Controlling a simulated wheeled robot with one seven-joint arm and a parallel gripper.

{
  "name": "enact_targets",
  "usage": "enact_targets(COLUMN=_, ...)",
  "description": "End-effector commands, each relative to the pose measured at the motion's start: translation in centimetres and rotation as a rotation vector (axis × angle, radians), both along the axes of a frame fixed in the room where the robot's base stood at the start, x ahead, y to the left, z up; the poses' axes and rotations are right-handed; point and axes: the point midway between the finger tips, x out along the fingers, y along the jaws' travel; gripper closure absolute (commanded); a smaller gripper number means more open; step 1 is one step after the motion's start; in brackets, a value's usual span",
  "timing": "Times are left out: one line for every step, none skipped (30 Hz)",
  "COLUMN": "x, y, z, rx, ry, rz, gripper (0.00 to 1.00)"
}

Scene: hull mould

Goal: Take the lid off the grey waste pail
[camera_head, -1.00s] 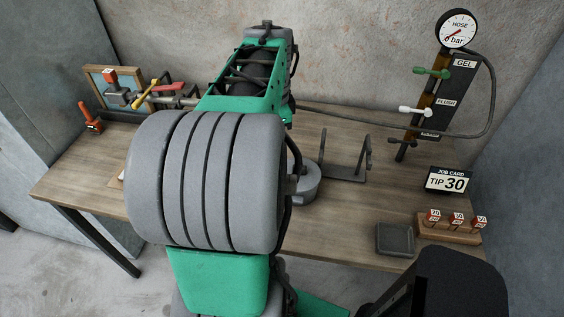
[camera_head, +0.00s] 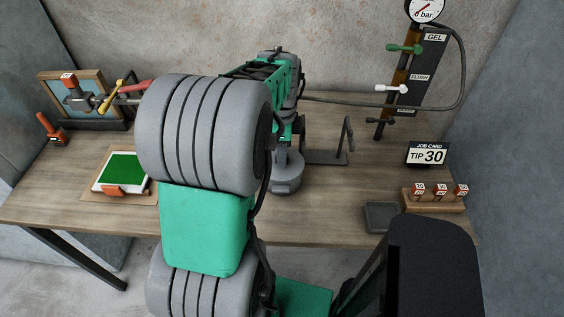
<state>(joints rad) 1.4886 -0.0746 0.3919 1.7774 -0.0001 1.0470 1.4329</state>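The grey waste pail (camera_head: 287,183) stands on the wooden bench, right of my large grey arm joint. It is a round grey tub, and my arm hides part of its left side and top. A narrower grey piece shows at its top; I cannot tell the lid's edge clearly. My gripper (camera_head: 287,139) is at the end of my green and grey arm, just above the pail's top. Its fingers are mostly hidden, so I cannot see whether they are open or touch the lid.
A dark bracket stand (camera_head: 330,155) is close right of the pail. A dark square tray (camera_head: 382,217) lies near the front edge, by a wooden block (camera_head: 433,203) with red-and-white tags. A green-faced pad (camera_head: 122,170) lies at left. The hose panel (camera_head: 408,75) stands behind right. Bench between is clear.

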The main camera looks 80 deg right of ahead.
Motion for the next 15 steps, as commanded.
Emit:
enact_targets(x=-0.01, y=0.00, z=0.00, rx=0.000, ry=0.000, rz=0.000, gripper=0.67)
enact_targets(x=-0.01, y=-0.01, z=0.00, rx=0.000, ry=0.000, rz=0.000, gripper=0.69)
enact_targets(x=0.00, y=-0.01, z=0.01, rx=0.000, ry=0.000, rz=0.000, gripper=0.72)
enact_targets(x=0.00, y=-0.01, z=0.01, rx=0.000, ry=0.000, rz=0.000, gripper=0.75)
enact_targets(x=0.00, y=-0.01, z=0.01, rx=0.000, ry=0.000, rz=0.000, gripper=0.77)
enact_targets(x=0.00, y=-0.01, z=0.02, rx=0.000, ry=0.000, rz=0.000, gripper=0.80)
enact_targets(x=0.00, y=-0.01, z=0.02, rx=0.000, ry=0.000, rz=0.000, gripper=0.83)
enact_targets(x=0.00, y=-0.01, z=0.02, rx=0.000, ry=0.000, rz=0.000, gripper=0.85)
enact_targets(x=0.00, y=-0.01, z=0.02, rx=0.000, ry=0.000, rz=0.000, gripper=0.89)
enact_targets(x=0.00, y=-0.01, z=0.03, rx=0.000, ry=0.000, rz=0.000, gripper=0.91)
enact_targets(x=0.00, y=-0.01, z=0.03, rx=0.000, ry=0.000, rz=0.000, gripper=0.94)
enact_targets(x=0.01, y=-0.01, z=0.03, rx=0.000, ry=0.000, rz=0.001, gripper=0.97)
enact_targets(x=0.01, y=-0.01, z=0.03, rx=0.000, ry=0.000, rz=0.001, gripper=0.99)
enact_targets(x=0.01, y=-0.01, z=0.03, rx=0.000, ry=0.000, rz=0.001, gripper=1.00)
enact_targets(x=0.01, y=-0.01, z=0.03, rx=0.000, ry=0.000, rz=0.001, gripper=1.00)
